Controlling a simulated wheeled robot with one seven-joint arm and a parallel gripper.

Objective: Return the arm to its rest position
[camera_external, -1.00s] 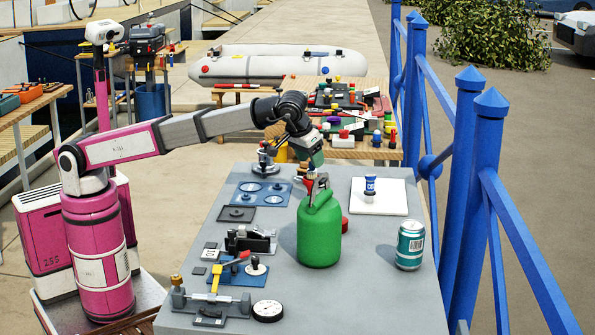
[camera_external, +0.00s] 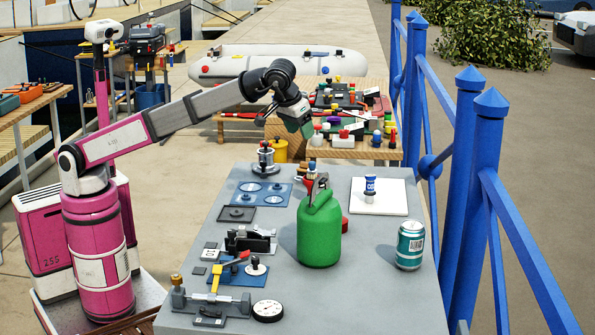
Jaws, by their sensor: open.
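My pink and grey arm reaches up and to the right from its pink base, over the far left part of the grey worktable (camera_external: 330,285). My gripper (camera_external: 311,162) points down at the arm's end, above the far part of the table. The green jug stands upright on the table. A blue and white container (camera_external: 370,186) stands on a white board (camera_external: 386,207) to the right.
A teal can (camera_external: 410,245) stands at the right. A winch (camera_external: 264,162), blue plate (camera_external: 262,194) and gauge (camera_external: 268,311) line the table's left side. A blue railing (camera_external: 474,190) runs along the right. The table's right front is clear.

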